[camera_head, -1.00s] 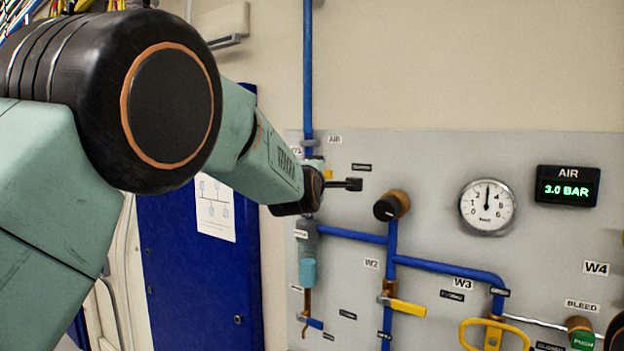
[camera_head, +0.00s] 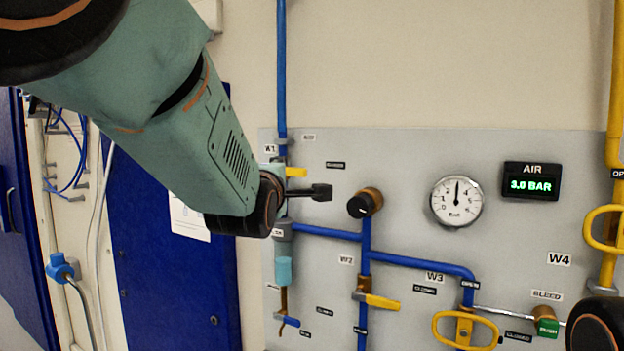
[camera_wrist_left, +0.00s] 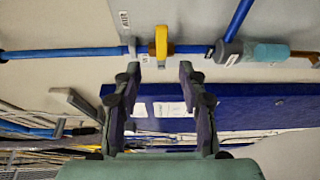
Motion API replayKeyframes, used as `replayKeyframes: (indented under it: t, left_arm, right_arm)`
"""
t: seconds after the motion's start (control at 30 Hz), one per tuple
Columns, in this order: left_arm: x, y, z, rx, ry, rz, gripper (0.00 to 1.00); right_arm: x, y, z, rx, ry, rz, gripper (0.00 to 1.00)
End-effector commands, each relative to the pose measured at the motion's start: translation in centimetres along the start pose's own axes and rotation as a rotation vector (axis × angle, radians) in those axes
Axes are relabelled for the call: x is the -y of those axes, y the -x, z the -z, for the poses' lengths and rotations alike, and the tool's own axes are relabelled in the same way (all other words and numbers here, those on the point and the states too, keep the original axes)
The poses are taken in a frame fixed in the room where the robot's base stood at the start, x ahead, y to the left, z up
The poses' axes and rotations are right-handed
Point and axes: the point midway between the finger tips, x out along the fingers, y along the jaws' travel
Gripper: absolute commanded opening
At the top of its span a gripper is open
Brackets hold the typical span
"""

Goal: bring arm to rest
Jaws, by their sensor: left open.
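My left arm (camera_head: 190,120) reaches in from the upper left of the head view, and its wrist (camera_head: 262,205) is in front of the left part of the grey panel (camera_head: 400,160). The fingers are not clear there. In the left wrist view my left gripper (camera_wrist_left: 160,76) is open, with nothing between its two fingers. A yellow valve handle (camera_wrist_left: 165,49) on a blue pipe (camera_wrist_left: 65,53) shows beyond the fingertips, apart from them. A dark round joint of my right arm (camera_head: 594,325) shows at the lower right; its gripper is out of view.
The panel carries a black knob (camera_head: 361,205), a gauge (camera_head: 456,201), an AIR display (camera_head: 531,183) reading 3.0 BAR, and a yellow valve handle (camera_head: 465,328). A blue cabinet (camera_head: 175,270) stands left of the panel.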

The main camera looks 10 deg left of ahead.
Motion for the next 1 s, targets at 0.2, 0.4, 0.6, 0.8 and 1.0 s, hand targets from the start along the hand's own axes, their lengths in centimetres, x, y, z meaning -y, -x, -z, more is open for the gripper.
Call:
replayKeyframes:
  t: [0.2,0.4,0.6,0.8,1.0]
  left_arm:
    - [0.0,0.0,0.0,0.0,-0.002,0.0,0.41]
    - [-0.1,0.0,-0.1,0.002,-0.167,-0.004,0.41]
    - [3.9,1.2,0.9,0.023,-0.602,0.061,0.41]
    - [17.0,3.3,3.1,0.122,-0.977,0.242,0.41]
    - [29.6,6.9,4.8,0.272,-1.209,0.409,0.41]
  right_arm:
    - [0.0,0.0,0.0,0.0,0.0,0.0,0.4]
    - [0.0,0.0,0.0,0.0,0.0,0.0,0.4]
    - [0.0,-0.2,0.0,0.0,0.0,0.0,0.4]
    - [0.0,-2.7,0.0,0.0,0.0,0.0,0.4]
    - [0.0,-5.2,0.0,0.0,0.0,0.0,0.4]
